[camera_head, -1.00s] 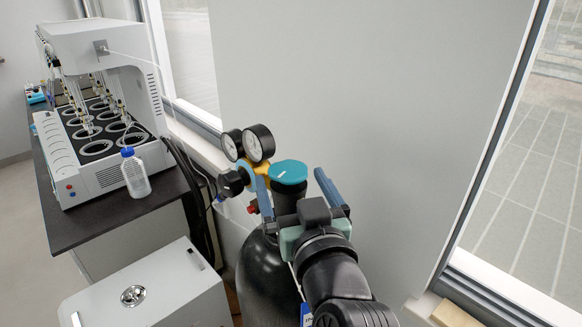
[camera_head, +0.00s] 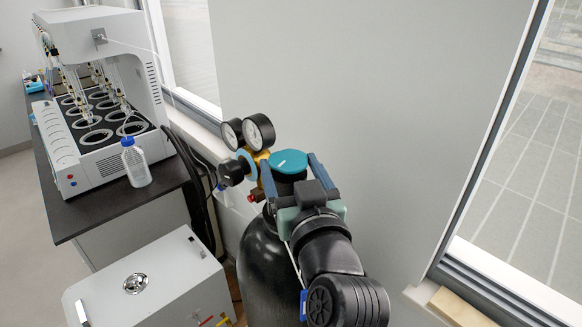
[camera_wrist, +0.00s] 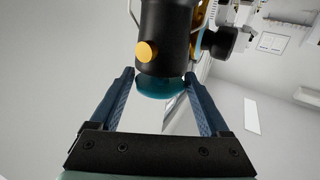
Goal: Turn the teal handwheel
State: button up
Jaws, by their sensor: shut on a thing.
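The teal handwheel (camera_head: 289,160) sits on top of a black gas cylinder (camera_head: 262,270), with a small white mark on its upper face. My gripper (camera_head: 290,163) has its two blue fingers on either side of the handwheel, shut on it. In the wrist view the handwheel (camera_wrist: 162,88) shows its teal edge between the fingertips (camera_wrist: 160,80), below the black valve body (camera_wrist: 165,35) with its gold knob (camera_wrist: 147,52). My gripper's body and wrist hide the near side of the valve and part of the cylinder.
Two round gauges (camera_head: 258,132) and a black regulator knob (camera_head: 232,172) stand close to the left of the handwheel. A white cabinet (camera_head: 150,285) is at the lower left. A bench (camera_head: 110,200) bears a distiller (camera_head: 110,60) and a blue-capped bottle (camera_head: 136,162). A wall is behind.

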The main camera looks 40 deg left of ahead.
jog(key=shift+s+a+r+m+t+h+p, duration=0.1)
jog(key=shift+s+m+t+h+p, duration=0.05)
jog(key=shift+m+t+h+p, duration=0.65)
jog(key=m+t+h+p, duration=0.1)
jog(key=t+p, duration=0.1)
jog(key=p, duration=0.1)
jog(key=shift+m+h, duration=0.3)
jog(key=shift+h, duration=0.1)
jog(key=o, duration=1.2)
